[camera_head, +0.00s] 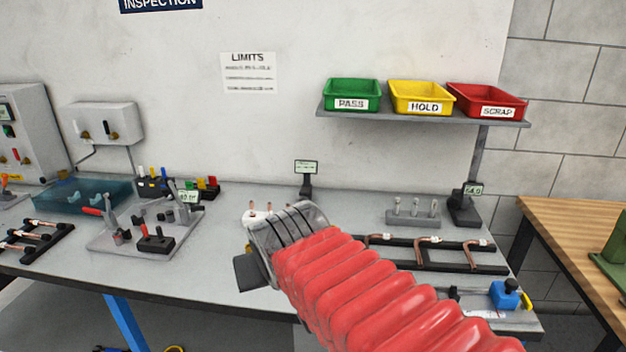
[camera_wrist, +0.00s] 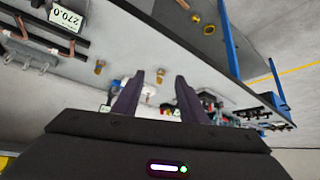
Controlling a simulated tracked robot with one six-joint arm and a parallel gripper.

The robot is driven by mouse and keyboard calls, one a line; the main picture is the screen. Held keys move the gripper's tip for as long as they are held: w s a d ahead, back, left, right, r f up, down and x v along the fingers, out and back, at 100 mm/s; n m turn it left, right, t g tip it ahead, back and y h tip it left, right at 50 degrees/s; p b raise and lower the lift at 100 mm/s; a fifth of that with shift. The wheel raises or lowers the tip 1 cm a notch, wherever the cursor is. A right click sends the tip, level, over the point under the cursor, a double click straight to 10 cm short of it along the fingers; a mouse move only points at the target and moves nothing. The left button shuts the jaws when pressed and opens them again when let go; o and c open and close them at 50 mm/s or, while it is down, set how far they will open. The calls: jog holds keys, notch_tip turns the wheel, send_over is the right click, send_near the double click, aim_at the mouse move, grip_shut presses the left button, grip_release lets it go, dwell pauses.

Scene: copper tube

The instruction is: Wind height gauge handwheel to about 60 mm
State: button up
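A dark instrument with a small display (camera_head: 472,189) stands on the bench at the back right; its reading is too small to be sure of. Another display on a dark stand (camera_head: 306,168) is at the back middle. I cannot tell for certain which is the height gauge, and no handwheel shows clearly. My gripper (camera_wrist: 160,76) has its two dark fingers apart with nothing held between them. In the head view my red-sleeved arm hides most of it, over the bench's middle.
The grey bench (camera_head: 215,255) carries a clamp fixture (camera_head: 150,225), a blue tray (camera_head: 88,196), a rack with bent copper tubes (camera_head: 455,262) and a pin block (camera_head: 413,215). Green, yellow and red bins (camera_head: 352,93) sit on a shelf above. A wooden table (camera_head: 575,225) stands right.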

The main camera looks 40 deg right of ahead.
jog(key=s+a+f+n+g+y, duration=0.1)
jog(key=s+a+f+n+y, duration=0.1)
jog(key=s+a, duration=0.6)
jog(key=shift+a+f+n+g+y, duration=0.3)
jog(key=shift+a+f+n, duration=0.35)
jog(key=shift+f, duration=0.25)
jog(key=shift+d, duration=0.15)
jog(key=shift+c, duration=1)
